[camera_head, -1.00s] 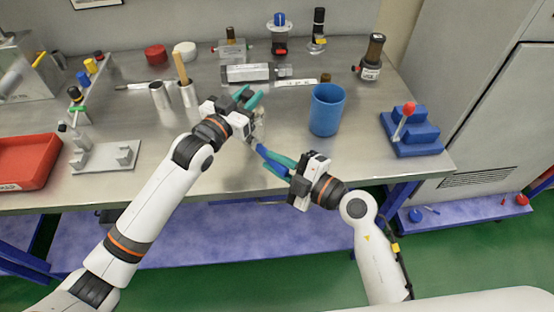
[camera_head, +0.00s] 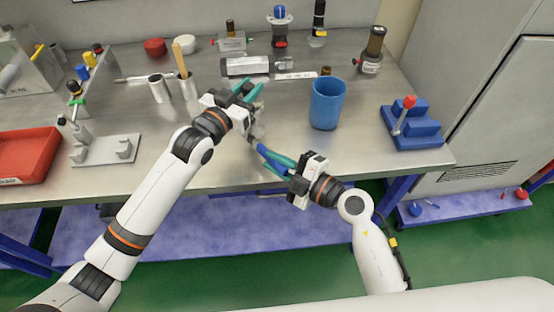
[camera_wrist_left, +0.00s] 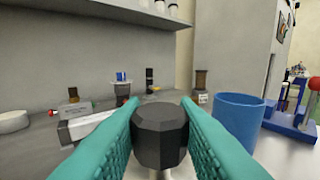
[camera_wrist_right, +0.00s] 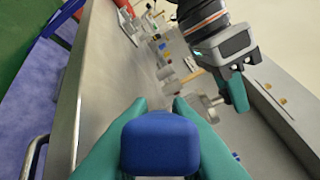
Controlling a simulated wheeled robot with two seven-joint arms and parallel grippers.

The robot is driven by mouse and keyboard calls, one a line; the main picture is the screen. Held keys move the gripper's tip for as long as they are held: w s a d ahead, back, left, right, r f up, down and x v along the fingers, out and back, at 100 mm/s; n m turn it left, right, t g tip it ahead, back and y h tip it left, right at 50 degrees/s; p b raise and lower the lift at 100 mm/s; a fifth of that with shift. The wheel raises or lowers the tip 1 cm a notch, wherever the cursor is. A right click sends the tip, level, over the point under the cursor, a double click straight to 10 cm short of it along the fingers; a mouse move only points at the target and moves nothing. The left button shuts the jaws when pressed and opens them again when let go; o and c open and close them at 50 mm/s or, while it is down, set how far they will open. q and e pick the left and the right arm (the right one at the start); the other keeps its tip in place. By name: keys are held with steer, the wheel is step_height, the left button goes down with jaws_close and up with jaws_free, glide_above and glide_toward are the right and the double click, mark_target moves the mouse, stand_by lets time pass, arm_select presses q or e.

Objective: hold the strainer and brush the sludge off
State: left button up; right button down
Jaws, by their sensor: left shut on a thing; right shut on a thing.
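My left gripper (camera_head: 248,92) is shut on a dark faceted knob (camera_wrist_left: 160,135), seen between its teal fingers in the left wrist view. A pale grey part, apparently the strainer (camera_head: 257,122), shows just below this gripper, partly hidden. My right gripper (camera_head: 279,164) is shut on a blue handle, apparently the brush (camera_head: 268,154). The handle's blunt blue end (camera_wrist_right: 160,142) fills the space between the fingers in the right wrist view. The brush's dark tip points up and left, close to the strainer; I cannot tell whether they touch. Sludge is too small to make out.
A blue cup (camera_head: 327,104) stands right of the grippers. A blue stepped block with a red-knobbed lever (camera_head: 412,128) is farther right. A red tray (camera_head: 25,155) and a metal fixture (camera_head: 105,150) lie left. Metal cylinders (camera_head: 160,87) stand behind the left arm.

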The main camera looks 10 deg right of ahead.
arm_select(q)
steer(key=shift+f, duration=0.1)
arm_select(e)
steer(key=shift+r, duration=0.1)
steer(key=shift+d+r, duration=0.15)
steer(key=shift+r, duration=0.35)
steer(key=shift+r, duration=0.15)
steer(key=shift+d+r, duration=0.1)
steer(key=shift+r, duration=0.4)
steer(key=shift+r, duration=0.15)
steer(key=shift+d+r, duration=0.1)
steer(key=shift+r, duration=0.35)
steer(key=shift+r, duration=0.15)
steer(key=shift+d+r, duration=0.1)
steer(key=shift+r, duration=0.3)
